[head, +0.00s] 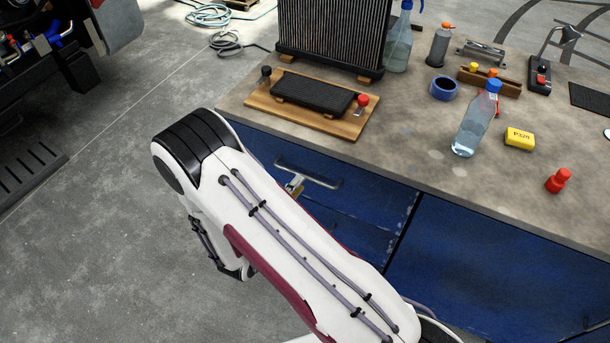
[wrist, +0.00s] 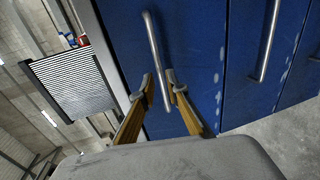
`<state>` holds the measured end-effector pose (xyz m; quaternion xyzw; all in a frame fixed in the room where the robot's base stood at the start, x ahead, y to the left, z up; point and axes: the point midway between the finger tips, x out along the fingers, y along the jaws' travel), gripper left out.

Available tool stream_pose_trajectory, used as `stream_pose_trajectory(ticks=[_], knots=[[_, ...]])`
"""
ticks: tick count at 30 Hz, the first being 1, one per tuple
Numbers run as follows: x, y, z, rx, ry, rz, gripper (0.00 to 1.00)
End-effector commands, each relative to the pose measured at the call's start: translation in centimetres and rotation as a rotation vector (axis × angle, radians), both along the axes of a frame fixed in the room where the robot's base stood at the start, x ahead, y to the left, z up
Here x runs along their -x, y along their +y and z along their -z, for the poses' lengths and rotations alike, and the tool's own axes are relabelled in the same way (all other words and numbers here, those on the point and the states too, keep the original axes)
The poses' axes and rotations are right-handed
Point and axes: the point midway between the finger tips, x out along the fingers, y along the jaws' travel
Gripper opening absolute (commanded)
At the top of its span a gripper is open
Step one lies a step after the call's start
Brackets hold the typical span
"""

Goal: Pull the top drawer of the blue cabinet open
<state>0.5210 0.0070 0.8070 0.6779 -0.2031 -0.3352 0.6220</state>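The blue cabinet (head: 440,262) stands under the workbench top. Its top drawer (head: 385,192) looks shut, its front close to flush below the bench edge. A silver bar handle (head: 322,182) runs across the drawer; it also shows in the wrist view (wrist: 153,42). My gripper (head: 295,186) is at the left part of this handle, mostly hidden behind my white arm in the head view. In the wrist view, the two tan fingers of my gripper (wrist: 160,82) stand on either side of the bar. They look apart, with a narrow gap beside the bar; contact is not clear.
A second drawer handle (wrist: 266,42) shows to the right in the wrist view. The bench top (head: 420,140) holds a water bottle (head: 476,118), a wooden board (head: 350,128), a radiator (head: 330,38) and small items. The grey floor (head: 90,210) left of the cabinet is clear.

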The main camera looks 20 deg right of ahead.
Motion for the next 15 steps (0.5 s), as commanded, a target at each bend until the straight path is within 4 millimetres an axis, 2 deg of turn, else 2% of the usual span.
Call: stream_pose_trajectory(ticks=[15], knots=[[-3.3, -3.4, 1.0, 0.000, 0.000, 0.001, 0.14]])
